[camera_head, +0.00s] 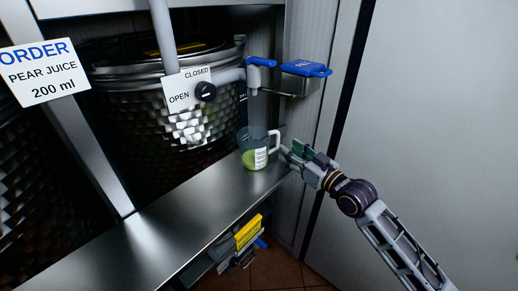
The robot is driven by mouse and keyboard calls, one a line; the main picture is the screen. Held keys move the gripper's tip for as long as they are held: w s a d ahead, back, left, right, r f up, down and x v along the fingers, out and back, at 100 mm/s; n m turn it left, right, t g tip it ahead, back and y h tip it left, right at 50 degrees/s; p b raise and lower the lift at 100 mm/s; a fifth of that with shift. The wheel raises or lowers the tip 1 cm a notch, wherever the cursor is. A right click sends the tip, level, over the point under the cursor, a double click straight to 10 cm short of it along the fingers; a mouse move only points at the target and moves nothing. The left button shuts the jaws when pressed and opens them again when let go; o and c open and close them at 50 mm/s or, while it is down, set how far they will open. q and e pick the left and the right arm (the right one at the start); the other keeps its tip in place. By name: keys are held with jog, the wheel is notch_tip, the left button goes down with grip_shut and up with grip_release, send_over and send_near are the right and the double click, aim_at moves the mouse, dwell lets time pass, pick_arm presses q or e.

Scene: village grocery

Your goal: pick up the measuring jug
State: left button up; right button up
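The measuring jug (247,148) is clear, with a white handle on its right side, a white label and yellow-green liquid in its lower part. It stands upright on the metal shelf, below the blue-handled tap. My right gripper (286,153) is just right of the jug, with its tips close to the handle. I cannot tell whether they touch it or how far apart the fingers are. My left gripper is not in view.
A metal tank (140,120) with an open/closed valve (205,92) stands behind the shelf (160,225). The blue-handled tap (261,62) is above the jug. A blue item (306,68) sits on a small ledge at right. A yellow item (248,232) is below the shelf's front edge.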

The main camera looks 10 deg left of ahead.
jog(key=shift+p+x, duration=0.55)
jog(key=shift+x, duration=0.75)
jog(key=shift+p+x, duration=0.3)
jog(key=shift+x, duration=0.9)
grip_shut()
